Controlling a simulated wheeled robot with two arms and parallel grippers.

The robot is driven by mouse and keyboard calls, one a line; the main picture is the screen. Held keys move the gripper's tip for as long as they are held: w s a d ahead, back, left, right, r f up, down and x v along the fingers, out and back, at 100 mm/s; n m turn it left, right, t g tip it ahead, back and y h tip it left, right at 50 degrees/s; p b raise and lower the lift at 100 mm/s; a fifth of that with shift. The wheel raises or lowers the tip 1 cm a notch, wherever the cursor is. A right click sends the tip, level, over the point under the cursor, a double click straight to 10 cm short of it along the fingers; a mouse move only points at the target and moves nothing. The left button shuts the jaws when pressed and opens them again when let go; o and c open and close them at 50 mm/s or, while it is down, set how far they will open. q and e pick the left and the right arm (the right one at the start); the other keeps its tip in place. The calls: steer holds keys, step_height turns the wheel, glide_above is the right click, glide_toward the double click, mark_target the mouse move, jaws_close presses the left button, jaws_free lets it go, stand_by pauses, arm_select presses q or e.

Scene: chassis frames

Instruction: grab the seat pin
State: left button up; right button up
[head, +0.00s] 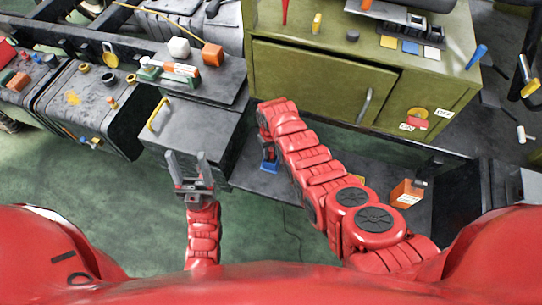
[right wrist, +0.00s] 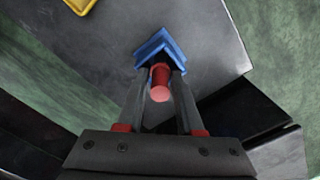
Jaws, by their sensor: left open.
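In the right wrist view a short red cylinder, which I take as the seat pin (right wrist: 160,82), stands at a blue angled block (right wrist: 161,48) on a dark grey surface. The fingers of my right gripper (right wrist: 164,75) lie on both sides of the pin; whether they press on it I cannot tell. In the head view my right gripper (head: 267,146) is low over the shelf, just above the blue block (head: 269,164), and the pin is hidden there. My left gripper (head: 187,160) is open and empty, in front of the grey box with a yellow handle.
An olive cabinet (head: 300,80) stands behind my right arm, above the dark shelf (head: 245,180). An orange box (head: 406,193) is to the right. The grey box (head: 195,140) has a yellow handle (head: 157,114). Green floor is free around my left arm.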

jaws_close()
steer(key=shift+r, duration=0.1)
